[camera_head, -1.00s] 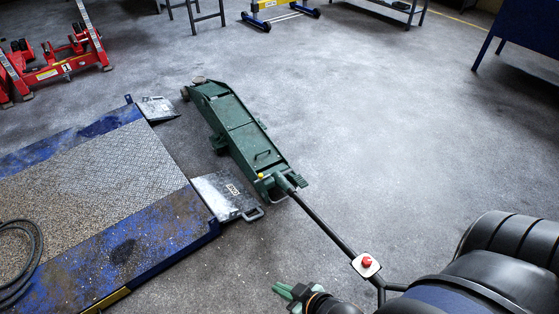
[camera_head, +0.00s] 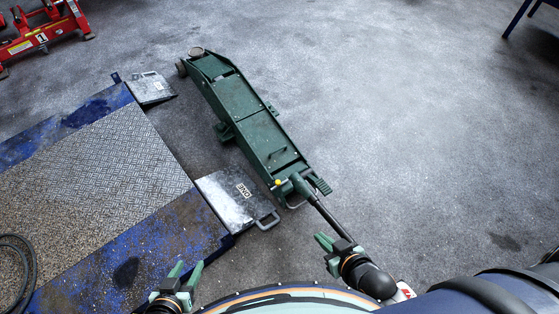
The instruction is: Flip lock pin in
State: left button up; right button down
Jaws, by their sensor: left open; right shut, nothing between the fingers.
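The green trolley jack (camera_head: 245,118) stands on the floor, with its dark handle (camera_head: 328,217) slanting down to the right from its near end. A small yellow knob (camera_head: 278,183) sits by the handle's base. I cannot make out the lock pin for certain. My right gripper (camera_head: 324,241) is shut and empty, and it overlaps the left side of the handle in the picture; I cannot tell if they touch. My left gripper (camera_head: 183,270) is open and empty, left of the handle and nearer to me than the jack. My arm hides the handle's far end.
A blue-edged ramp platform (camera_head: 105,170) fills the left, with a black hose (camera_head: 18,270) on it. Flat metal plates with handles (camera_head: 228,198) lie between platform and jack. Red equipment (camera_head: 40,35) stands at the top left. Floor right of the jack is clear.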

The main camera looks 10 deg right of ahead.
aim_at(278, 183)
jog(key=i+l+u, duration=0.1)
jog(key=i, duration=0.35)
jog(key=i+l+u, duration=0.1)
jog(key=i, duration=0.35)
jog(key=l, duration=0.1)
